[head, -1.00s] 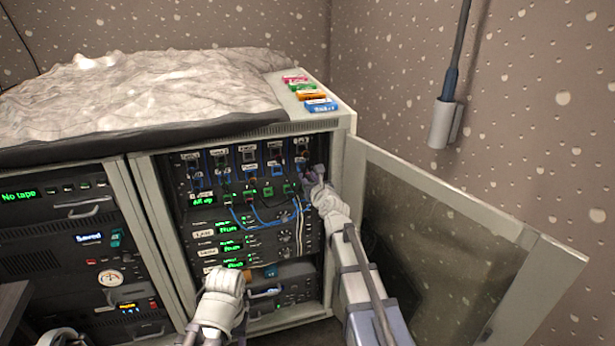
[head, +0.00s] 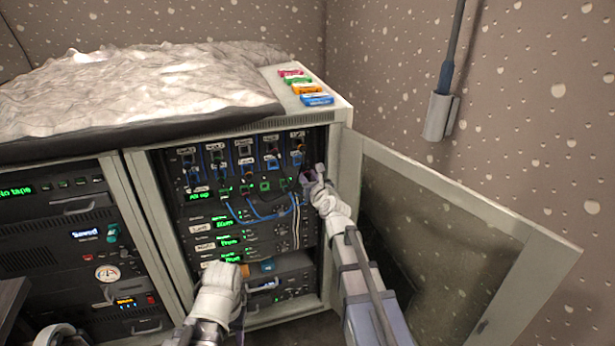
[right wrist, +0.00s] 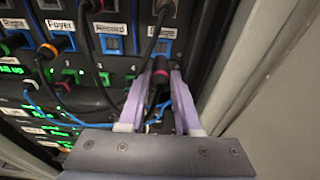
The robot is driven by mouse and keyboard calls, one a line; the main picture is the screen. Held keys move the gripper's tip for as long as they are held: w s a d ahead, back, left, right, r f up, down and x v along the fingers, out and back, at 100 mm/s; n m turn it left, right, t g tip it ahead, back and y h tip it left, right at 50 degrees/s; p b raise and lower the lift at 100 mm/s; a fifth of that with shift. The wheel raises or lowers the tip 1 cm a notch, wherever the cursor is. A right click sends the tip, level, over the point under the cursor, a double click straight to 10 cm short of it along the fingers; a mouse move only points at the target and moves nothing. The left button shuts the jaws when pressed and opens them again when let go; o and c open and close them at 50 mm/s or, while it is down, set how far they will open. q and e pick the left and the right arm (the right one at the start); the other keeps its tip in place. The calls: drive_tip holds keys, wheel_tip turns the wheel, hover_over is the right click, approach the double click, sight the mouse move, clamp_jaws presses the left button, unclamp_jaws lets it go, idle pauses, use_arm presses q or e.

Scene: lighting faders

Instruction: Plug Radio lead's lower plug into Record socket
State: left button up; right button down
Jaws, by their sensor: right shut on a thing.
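My right gripper (right wrist: 160,88) is shut on a black plug with an orange-red ring (right wrist: 160,78), close in front of the panel's right side. Its socket end is not clear, so I cannot tell whether it touches the panel. The right gripper also shows in the head view (head: 311,176). In the right wrist view the Record label (right wrist: 109,28) is left of and above the held plug; the blue socket area (right wrist: 112,45) below it shows no plug. My left gripper (head: 222,277) is low in front of the rack; its fingers are not clear.
Black and blue leads (head: 262,216) hang across the front. The open rack door (head: 440,250) stands close to the right of my right arm. Coloured cassettes (head: 298,88) lie on top.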

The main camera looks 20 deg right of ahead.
sight(308, 178)
drive_tip(key=shift+s, duration=1.85)
